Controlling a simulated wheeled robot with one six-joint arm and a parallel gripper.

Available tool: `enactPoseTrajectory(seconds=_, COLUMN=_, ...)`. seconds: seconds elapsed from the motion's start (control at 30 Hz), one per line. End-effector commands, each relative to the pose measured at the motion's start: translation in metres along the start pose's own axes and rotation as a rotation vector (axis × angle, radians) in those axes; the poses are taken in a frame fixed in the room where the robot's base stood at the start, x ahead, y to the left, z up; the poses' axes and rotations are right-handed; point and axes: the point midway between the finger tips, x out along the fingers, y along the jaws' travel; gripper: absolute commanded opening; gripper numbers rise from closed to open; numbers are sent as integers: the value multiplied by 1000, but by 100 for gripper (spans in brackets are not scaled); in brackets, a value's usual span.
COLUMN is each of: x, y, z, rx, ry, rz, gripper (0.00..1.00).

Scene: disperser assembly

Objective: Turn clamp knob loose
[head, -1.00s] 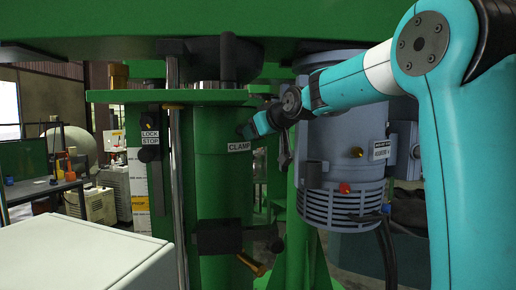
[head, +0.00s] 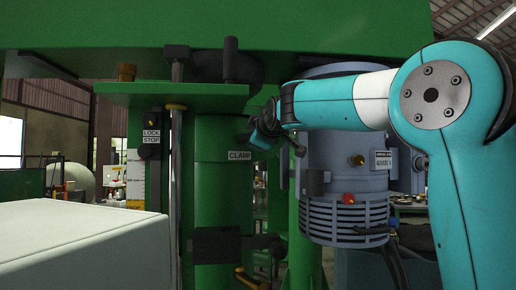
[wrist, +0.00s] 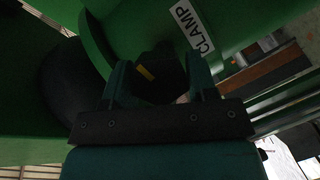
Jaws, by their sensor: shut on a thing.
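The clamp knob (wrist: 160,82) is dark, with a small yellow mark on it, and sits between my gripper's two fingers in the wrist view. My gripper (wrist: 160,88) is shut on it. The white CLAMP label (wrist: 194,29) is on the green column just beyond the knob. In the head view my gripper (head: 262,137) is at the right side of the green column (head: 222,190), just above and right of the CLAMP label (head: 239,155). The knob is hidden behind the gripper there.
A grey-blue motor (head: 345,205) stands close to the right of my gripper, below my forearm. A LOCK/STOP label (head: 151,137) and a thin metal rod (head: 175,200) are to the left. A pale box top (head: 80,250) fills the lower left. A green beam (head: 230,25) runs overhead.

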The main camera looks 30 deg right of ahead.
Motion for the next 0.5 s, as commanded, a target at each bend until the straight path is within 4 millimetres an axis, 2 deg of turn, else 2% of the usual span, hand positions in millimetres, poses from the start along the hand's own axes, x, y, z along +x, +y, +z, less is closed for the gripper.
enactPoseTrajectory(seconds=0.2, x=1, y=-4, z=2, rx=-138, ry=0, rz=56, gripper=29)
enactPoseTrajectory(seconds=0.5, x=0, y=-2, z=1, rx=-246, ry=0, rz=100, gripper=29)
